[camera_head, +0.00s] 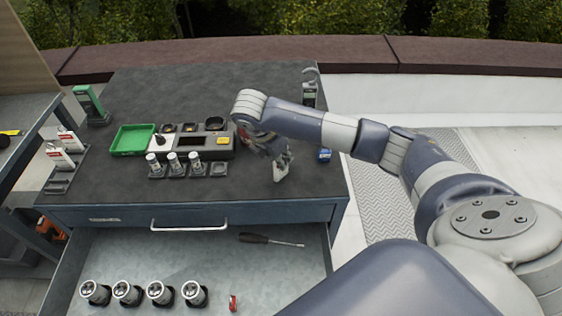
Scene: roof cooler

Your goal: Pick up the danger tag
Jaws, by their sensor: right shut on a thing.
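My right gripper (279,165) reaches down over the dark top of the workbench, right of the grey device. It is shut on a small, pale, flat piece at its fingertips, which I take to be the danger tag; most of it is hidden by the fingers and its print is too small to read. I cannot tell whether the piece touches the bench top. My left gripper is not in view.
A grey device (190,144), a green tray (132,139) and several small cylinders stand left of the gripper. A small blue object (324,155) is close on its right. Below, an open drawer (200,262) holds a screwdriver (270,240) and a small red object (233,303).

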